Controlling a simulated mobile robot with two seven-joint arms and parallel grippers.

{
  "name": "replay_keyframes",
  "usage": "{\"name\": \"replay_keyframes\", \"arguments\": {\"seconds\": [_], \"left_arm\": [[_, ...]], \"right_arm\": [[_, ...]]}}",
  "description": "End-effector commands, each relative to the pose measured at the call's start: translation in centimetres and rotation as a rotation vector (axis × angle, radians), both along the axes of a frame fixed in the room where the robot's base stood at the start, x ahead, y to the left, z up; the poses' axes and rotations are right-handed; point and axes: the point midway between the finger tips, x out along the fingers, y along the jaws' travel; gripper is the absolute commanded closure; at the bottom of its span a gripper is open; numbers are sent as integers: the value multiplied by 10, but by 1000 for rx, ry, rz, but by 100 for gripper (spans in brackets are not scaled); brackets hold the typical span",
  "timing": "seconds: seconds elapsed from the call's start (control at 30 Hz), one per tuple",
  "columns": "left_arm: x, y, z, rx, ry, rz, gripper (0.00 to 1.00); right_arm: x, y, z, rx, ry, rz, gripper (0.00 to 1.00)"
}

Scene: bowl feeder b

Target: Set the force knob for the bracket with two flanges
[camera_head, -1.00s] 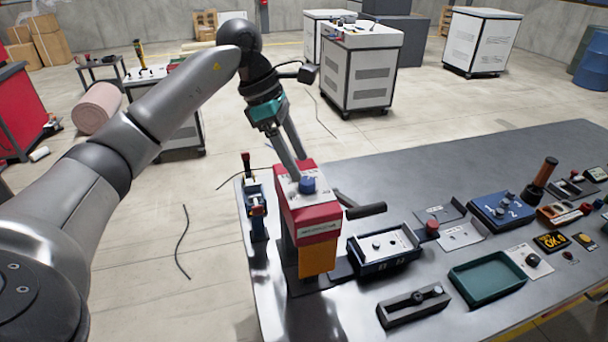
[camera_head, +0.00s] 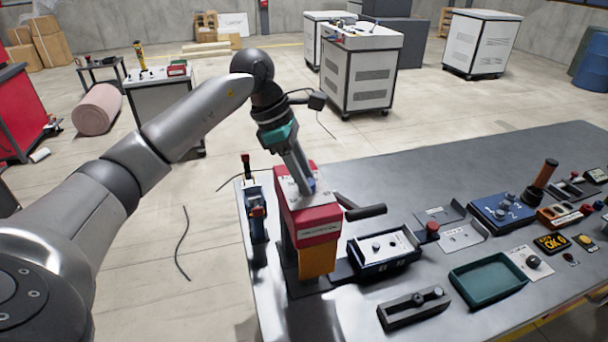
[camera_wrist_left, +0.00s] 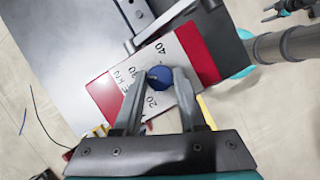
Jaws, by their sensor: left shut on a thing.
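The force knob (camera_wrist_left: 160,77) is a round blue knob on the white top plate of a red press head (camera_head: 309,218). Printed numbers 20, 30 and 40 run around the knob; its exact pointer setting is too small to read. My left gripper (camera_wrist_left: 159,80) is shut on the knob, one finger on each side. In the head view my left gripper (camera_head: 306,188) comes down from above and mostly hides the knob. Bent grey metal plates (camera_head: 462,237) lie on the table; I cannot tell their flanges clearly. My right gripper (camera_wrist_left: 284,11) seems to show small in the wrist view's top corner, its jaws unclear.
A black lever (camera_head: 364,211) sticks out right of the press head. The table's far part is clear.

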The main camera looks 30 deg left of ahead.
Motion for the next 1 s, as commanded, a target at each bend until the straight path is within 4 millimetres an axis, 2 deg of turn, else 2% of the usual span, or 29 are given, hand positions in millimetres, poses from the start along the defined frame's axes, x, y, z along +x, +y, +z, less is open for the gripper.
{"name": "replay_keyframes", "arguments": {"seconds": [0.03,0.27,0.67,1.0], "left_arm": [[0,0,0,0,0,0,75],[0,0,0,0,0,0,100],[0,0,0,0,-1,26,100],[-2,0,0,3,-1,225,100]], "right_arm": [[0,0,0,0,0,0,42],[0,0,0,0,0,0,42],[0,-1,0,-1,0,0,42],[0,-1,-3,-1,0,0,42]]}}
